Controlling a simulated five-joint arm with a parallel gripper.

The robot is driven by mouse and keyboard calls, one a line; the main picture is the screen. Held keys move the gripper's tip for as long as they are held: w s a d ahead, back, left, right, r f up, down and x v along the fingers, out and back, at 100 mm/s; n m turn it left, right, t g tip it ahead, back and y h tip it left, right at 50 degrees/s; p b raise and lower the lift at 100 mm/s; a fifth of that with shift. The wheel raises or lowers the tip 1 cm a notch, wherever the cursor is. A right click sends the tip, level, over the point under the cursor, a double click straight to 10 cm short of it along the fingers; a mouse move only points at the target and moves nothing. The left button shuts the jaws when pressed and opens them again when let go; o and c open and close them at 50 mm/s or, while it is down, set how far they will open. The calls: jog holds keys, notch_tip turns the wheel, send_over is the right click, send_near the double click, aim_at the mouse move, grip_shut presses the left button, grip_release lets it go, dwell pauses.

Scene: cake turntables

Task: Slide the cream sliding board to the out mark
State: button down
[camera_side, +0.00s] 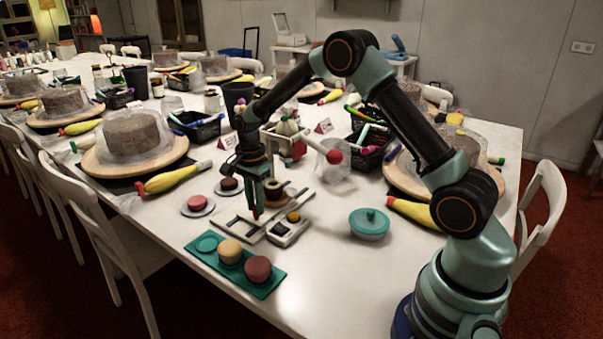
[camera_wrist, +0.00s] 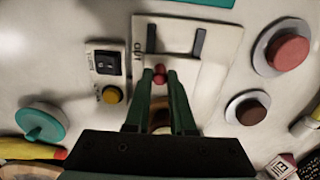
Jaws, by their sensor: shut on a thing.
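The cream sliding board (camera_wrist: 213,73) lies flat on the white table in the wrist view, with two dark parallel strips at its far end. In the side view it (camera_side: 237,222) lies behind the teal tray. The word OUT (camera_wrist: 137,52) is printed at its left edge in the wrist view. My gripper (camera_wrist: 160,76) points down over the board, its green fingers close together, with small red parts at the tips. It is shut on a small part of the board, mostly hidden by the fingers. In the side view my gripper (camera_side: 256,214) reaches down to the board.
A small box with a yellow button (camera_wrist: 112,94) stands left of the board in the wrist view. Two small cakes on plates (camera_wrist: 284,52) (camera_wrist: 250,110) lie to its right. A teal lidded bowl (camera_side: 369,223) and the teal tray with cakes (camera_side: 205,244) are nearby.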

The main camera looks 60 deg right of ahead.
jog(key=shift+a+r, duration=0.15)
jog(key=shift+a, duration=2.45)
jog(key=c, duration=0.8)
grip_release()
jog(key=shift+o, duration=0.2)
notch_tip(320, 180, up, 7)
